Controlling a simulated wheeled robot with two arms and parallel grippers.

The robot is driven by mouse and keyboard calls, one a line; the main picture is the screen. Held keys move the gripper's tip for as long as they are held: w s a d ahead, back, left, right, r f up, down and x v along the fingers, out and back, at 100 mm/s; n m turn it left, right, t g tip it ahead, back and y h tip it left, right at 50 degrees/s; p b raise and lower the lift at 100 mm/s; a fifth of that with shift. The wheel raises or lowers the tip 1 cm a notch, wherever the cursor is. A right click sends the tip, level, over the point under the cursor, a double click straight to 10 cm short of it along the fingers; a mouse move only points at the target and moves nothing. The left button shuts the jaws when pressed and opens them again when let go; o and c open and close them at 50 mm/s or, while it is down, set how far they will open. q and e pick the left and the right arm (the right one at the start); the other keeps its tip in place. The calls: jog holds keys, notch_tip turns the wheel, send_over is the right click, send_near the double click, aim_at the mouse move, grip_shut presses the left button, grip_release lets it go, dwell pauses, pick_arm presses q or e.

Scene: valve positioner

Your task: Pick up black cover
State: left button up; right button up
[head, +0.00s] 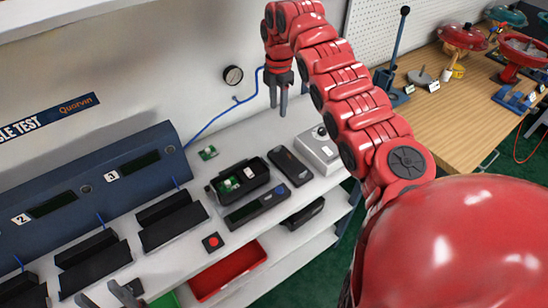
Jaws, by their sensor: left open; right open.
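An open black housing (240,184) with green circuit boards inside sits on the white bench. A flat black piece with a display-like window and a blue spot (257,207) lies in front of it. Another flat black piece (290,167) lies to its right. I cannot tell for certain which of these two is the black cover. My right gripper (278,105) is open and empty, pointing down above the back of the bench, behind and above the housing. My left gripper (108,293) is open at the bottom left edge, mostly out of frame and far from these pieces.
A grey box with a knob (319,150) stands right of the black pieces. A small green board (208,153) lies behind the housing. A red button (213,243) is at the front. Blue test stations (95,195) with black cradles fill the left. A red tray (228,271) is below.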

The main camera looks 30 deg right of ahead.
notch_tip(320, 180, down, 4)
jog(key=s+p, duration=0.1)
jog(key=p, duration=0.3)
send_over(278, 148)
notch_tip(278, 148, down, 8)
jog(key=shift+s+r, duration=0.1)
jog(key=shift+r, duration=0.1)
jog(key=shift+a+f+p, duration=0.1)
jog(key=shift+f+p, duration=0.35)
jog(key=shift+p, duration=0.05)
jog(key=f, duration=0.3)
jog(key=shift+w+f+p, duration=0.25)
jog(key=shift+p, duration=0.15)
jog(key=shift+f, duration=0.5)
grip_shut()
